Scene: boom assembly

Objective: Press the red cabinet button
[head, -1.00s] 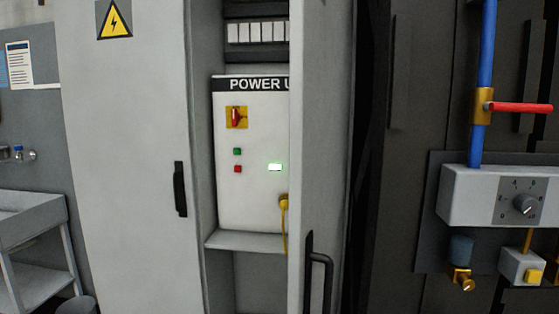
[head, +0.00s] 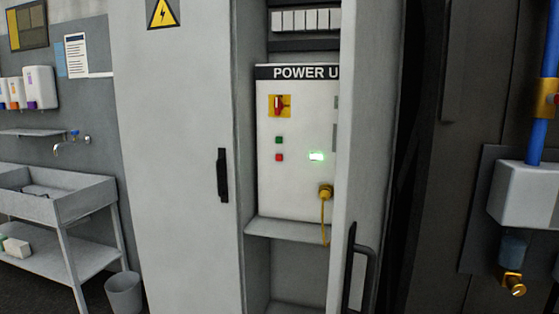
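The red button (head: 279,157) is a small square on the white power unit panel (head: 290,190) inside the grey cabinet (head: 180,120). A green button (head: 279,140) sits just above it. A red rotary switch on a yellow plate (head: 279,106) is higher up. A lit green-white indicator (head: 316,156) is to the right of the red button. A yellow plug with a cable (head: 325,192) is at the panel's lower right. The cabinet's right door (head: 365,150) stands open and hides the panel's right edge. Neither of my grippers is in view.
The left door (head: 222,175) carries a black handle. A grey sink stand (head: 70,205) and a bin (head: 124,293) are at the left. A blue pipe (head: 545,90) with a valve and a grey box (head: 525,193) is on the wall at the right.

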